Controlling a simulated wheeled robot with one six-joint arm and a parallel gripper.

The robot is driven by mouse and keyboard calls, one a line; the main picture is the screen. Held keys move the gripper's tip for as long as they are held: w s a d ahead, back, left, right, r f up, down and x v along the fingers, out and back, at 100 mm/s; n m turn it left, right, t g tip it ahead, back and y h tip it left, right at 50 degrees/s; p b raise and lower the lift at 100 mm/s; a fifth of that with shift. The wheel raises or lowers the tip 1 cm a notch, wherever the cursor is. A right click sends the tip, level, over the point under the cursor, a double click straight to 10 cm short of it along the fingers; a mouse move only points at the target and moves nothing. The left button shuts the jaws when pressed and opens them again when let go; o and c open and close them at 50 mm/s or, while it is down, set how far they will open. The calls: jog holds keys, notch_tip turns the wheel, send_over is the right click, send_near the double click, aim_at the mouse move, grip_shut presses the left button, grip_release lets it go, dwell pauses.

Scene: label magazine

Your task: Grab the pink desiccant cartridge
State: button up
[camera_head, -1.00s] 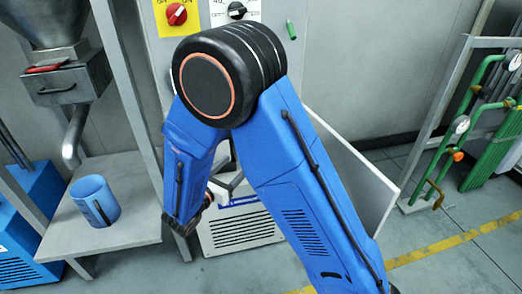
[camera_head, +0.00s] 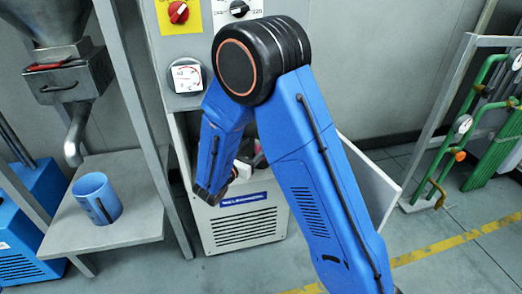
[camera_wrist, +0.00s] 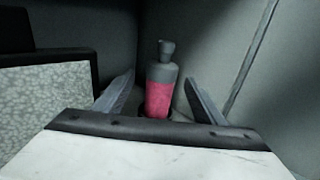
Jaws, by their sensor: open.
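The pink desiccant cartridge (camera_wrist: 159,98) stands upright in the wrist view, with a pink lower body and a grey neck and cap. Its base is hidden behind the front of my gripper (camera_wrist: 159,78). My gripper is open, with one finger on each side of the cartridge in the picture and a visible gap to both. How far the cartridge lies beyond the fingertips is hard to tell. In the head view my arm mostly hides the gripper and the open compartment of the grey cabinet.
In the wrist view, grey walls close in behind the cartridge, and a speckled dark-framed block (camera_wrist: 45,100) stands at left. In the head view, an open white door (camera_head: 370,185) is right of my arm. A blue mug (camera_head: 97,199) stands on a shelf at left.

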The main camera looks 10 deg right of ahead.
aim_at(257, 144)
jog(key=shift+x, duration=2.6)
jog(key=shift+s+d, duration=0.1)
jog(key=shift+s, duration=0.05)
jog(key=c, duration=1.4)
